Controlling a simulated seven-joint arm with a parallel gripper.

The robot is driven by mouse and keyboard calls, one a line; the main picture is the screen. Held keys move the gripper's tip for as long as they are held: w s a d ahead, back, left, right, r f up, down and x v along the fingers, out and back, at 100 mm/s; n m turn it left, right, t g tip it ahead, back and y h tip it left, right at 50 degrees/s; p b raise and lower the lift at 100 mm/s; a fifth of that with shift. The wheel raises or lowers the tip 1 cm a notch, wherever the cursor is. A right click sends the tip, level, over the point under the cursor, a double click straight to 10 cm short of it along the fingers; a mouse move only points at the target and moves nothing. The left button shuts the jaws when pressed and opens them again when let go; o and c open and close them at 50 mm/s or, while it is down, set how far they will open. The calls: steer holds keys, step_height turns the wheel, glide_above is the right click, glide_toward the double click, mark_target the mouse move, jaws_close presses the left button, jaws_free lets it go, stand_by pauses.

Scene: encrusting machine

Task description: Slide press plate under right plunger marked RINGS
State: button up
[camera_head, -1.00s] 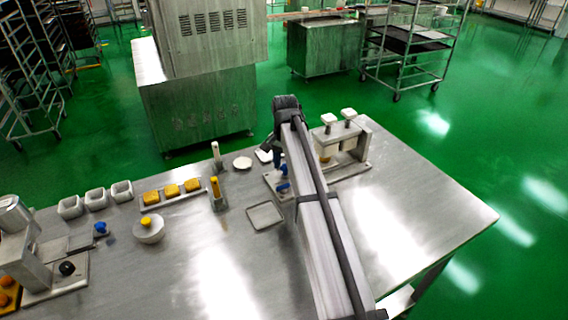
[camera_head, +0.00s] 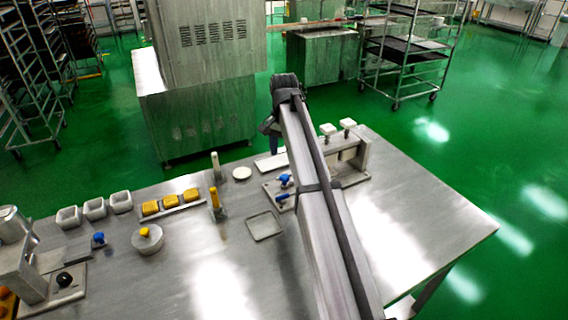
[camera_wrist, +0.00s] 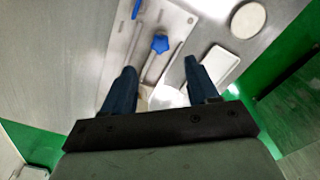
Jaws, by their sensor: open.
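The press (camera_head: 363,158) stands at the table's back right, with two white-topped plungers, the left one (camera_head: 328,129) and the right one (camera_head: 347,124). Its flat base (camera_head: 270,187) reaches left past my arm, and a blue knob (camera_head: 284,180) stands on it. The wrist view shows a blue star-shaped knob (camera_wrist: 160,44) between rails on the base (camera_wrist: 122,40). I cannot make out the press plate itself or any RINGS marking. My gripper (camera_wrist: 160,66) is open and empty, above the base's back side; the head view shows it (camera_head: 268,127) partly hidden by my arm.
A white rectangular tray (camera_wrist: 213,68) and a round white dish (camera_wrist: 249,19) lie beside the base. An empty square tray (camera_head: 264,226) lies in front, left of my arm. Upright yellow-and-metal posts (camera_head: 215,203) stand farther left. The table's right part is clear.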

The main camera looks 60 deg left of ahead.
steer(key=shift+r, duration=2.3)
